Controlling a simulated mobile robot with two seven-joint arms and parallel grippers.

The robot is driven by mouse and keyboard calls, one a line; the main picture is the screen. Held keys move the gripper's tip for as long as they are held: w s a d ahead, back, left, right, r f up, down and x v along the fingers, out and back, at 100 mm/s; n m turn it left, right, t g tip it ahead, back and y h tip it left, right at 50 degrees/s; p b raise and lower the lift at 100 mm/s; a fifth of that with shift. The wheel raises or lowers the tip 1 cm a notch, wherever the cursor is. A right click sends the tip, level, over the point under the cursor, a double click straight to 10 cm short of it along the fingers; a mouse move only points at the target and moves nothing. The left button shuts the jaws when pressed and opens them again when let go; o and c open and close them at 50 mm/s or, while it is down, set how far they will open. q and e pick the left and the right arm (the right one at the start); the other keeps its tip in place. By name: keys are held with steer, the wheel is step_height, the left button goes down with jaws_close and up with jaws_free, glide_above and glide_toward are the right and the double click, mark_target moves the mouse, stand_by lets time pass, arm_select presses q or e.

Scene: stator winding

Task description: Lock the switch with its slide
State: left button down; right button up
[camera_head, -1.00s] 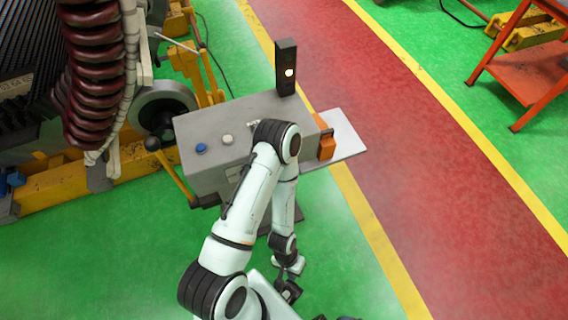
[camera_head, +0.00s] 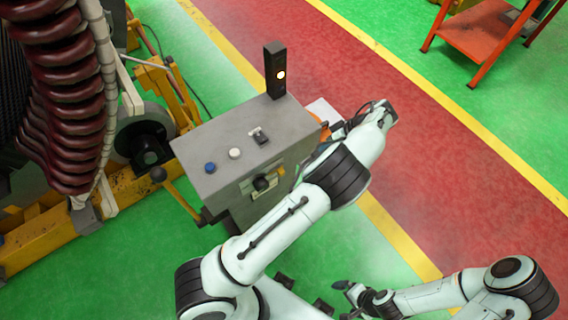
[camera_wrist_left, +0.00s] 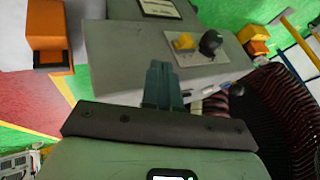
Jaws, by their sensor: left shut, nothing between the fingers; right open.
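A black rotary switch (camera_head: 262,184) sits on a light plate on the front of the grey control box (camera_head: 218,133). A yellow slide (camera_head: 282,171) is beside it on the same plate. In the left wrist view the black switch (camera_wrist_left: 210,42) and the yellow slide (camera_wrist_left: 183,42) appear side by side, with the slide left of the switch. My left gripper (camera_wrist_left: 163,85) is shut and empty, its fingers pointing at the box below the plate in that picture. In the head view its fingers cannot be made out behind my arm. My right gripper (camera_head: 347,288) is open, low in front of the box.
The box top carries a blue button (camera_head: 210,167), a white button (camera_head: 235,153) and a small black toggle (camera_head: 259,136). A dark post with a lit lamp (camera_head: 275,72) stands at its back. An orange part (camera_wrist_left: 48,30) shows in the wrist view. Green floor (camera_head: 135,285) lies before the box.

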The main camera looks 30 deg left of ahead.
mark_target(278, 173)
arm_select(q)
steer(key=shift+w+d, duration=0.1)
steer(key=shift+d, duration=0.05)
steer(key=s+a+f, duration=0.6)
steer(key=a+f, duration=0.1)
steer(key=f, duration=0.1)
steer(key=shift+s+b, duration=0.35)
steer(key=shift+b, duration=0.05)
stand_by(0.5)
